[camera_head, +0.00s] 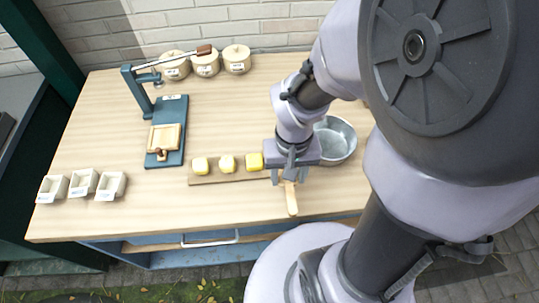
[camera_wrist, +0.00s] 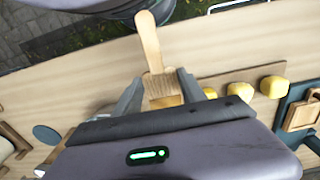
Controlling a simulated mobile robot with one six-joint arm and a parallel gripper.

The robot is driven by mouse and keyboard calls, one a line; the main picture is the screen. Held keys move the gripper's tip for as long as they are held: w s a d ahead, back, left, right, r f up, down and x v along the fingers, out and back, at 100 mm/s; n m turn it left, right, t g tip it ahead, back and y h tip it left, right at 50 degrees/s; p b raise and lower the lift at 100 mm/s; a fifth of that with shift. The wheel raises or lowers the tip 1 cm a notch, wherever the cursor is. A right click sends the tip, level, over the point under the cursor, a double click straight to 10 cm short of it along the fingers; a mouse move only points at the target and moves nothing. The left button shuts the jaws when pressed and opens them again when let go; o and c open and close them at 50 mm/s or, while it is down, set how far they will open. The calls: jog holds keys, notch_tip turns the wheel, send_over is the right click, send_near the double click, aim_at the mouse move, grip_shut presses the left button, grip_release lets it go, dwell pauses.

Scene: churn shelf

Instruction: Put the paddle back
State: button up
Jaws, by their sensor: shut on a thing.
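The paddle (camera_head: 291,199) is pale wood with a narrow handle and a wider ribbed part. My gripper (camera_head: 289,180) is shut on it above the front of the wooden table (camera_head: 120,215). In the wrist view the paddle (camera_wrist: 150,45) sits between the two fingers of my gripper (camera_wrist: 158,88), with the ribbed part at the fingers and the handle pointing away past the table's front edge. Its far end overlaps a dark rounded part there. I cannot tell whether the paddle touches the table.
A wooden board (camera_head: 230,179) with yellow blocks (camera_head: 227,163) lies left of my gripper. A metal bowl (camera_head: 335,140) stands behind on the right. A blue press (camera_head: 166,130), lidded pots (camera_head: 205,62) and small labelled boxes (camera_head: 83,182) stand further left.

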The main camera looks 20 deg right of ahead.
jog(key=p, duration=0.3)
jog(key=w+d+p, duration=0.1)
jog(key=p, duration=0.2)
jog(key=shift+r+p, duration=0.25)
jog(key=shift+p, duration=0.15)
jog(key=w, duration=0.1)
jog(key=w+f+b, duration=0.2)
jog(key=shift+w+d, duration=0.35)
jog(key=w, duration=0.3)
jog(key=w+d+b, duration=0.1)
jog(key=w, duration=0.2)
jog(key=w+f+b, duration=0.1)
jog(key=w, duration=0.2)
jog(key=shift+w+d, duration=0.3)
jog(key=shift+d, duration=0.1)
jog(key=shift+w+f+b, duration=0.1)
jog(key=shift+f+b, duration=0.9)
jog(key=shift+f, duration=0.7)
jog(key=shift+f, duration=0.2)
jog(key=o, duration=1.4)
jog(key=shift+c, duration=0.2)
jog(key=shift+r, duration=0.15)
